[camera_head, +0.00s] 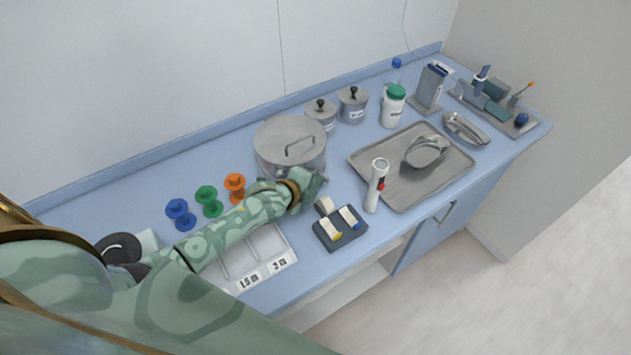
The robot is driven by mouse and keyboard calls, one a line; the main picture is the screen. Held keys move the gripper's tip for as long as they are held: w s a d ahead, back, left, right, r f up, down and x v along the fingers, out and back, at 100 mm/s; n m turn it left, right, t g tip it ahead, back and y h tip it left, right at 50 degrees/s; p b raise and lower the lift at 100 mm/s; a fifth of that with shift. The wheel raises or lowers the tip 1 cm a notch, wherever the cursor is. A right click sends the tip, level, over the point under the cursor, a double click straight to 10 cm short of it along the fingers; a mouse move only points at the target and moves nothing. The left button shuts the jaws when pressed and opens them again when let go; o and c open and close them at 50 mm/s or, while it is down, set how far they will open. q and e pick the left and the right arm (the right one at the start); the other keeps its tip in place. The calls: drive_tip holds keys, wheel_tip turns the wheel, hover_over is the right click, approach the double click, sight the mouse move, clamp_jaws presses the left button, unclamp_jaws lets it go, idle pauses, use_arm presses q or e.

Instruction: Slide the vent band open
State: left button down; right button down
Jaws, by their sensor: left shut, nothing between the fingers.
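A large round lidded metal drum (290,150) stands on the blue counter, a flat handle on its lid. A vent band cannot be made out on the drum's side at this size. My left arm reaches in from the left across the counter. My left gripper (314,184) is at the front lower right of the drum, shut and empty. It covers part of the drum's lower front wall, and I cannot tell whether it touches. My right gripper is not in view.
Blue, green and orange spools (208,200) stand left of the drum. A white divided tray (262,258) lies under my arm. A dark block (340,229), a white torch (376,185) and a metal tray (397,195) are to the right. Two small lidded pots (352,104) stand behind.

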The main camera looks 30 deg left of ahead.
use_arm(q)
drive_tip(key=shift+w+d+r+n+y+p, duration=0.2)
drive_tip(key=shift+w+d+n+y+p, duration=0.2)
drive_tip(key=shift+w+n+y+p, duration=0.25)
drive_tip(key=shift+w+d+f+n+y, duration=0.2)
drive_tip(key=shift+w+d+n+y, duration=0.05)
drive_tip(key=shift+w+n+y, duration=0.5)
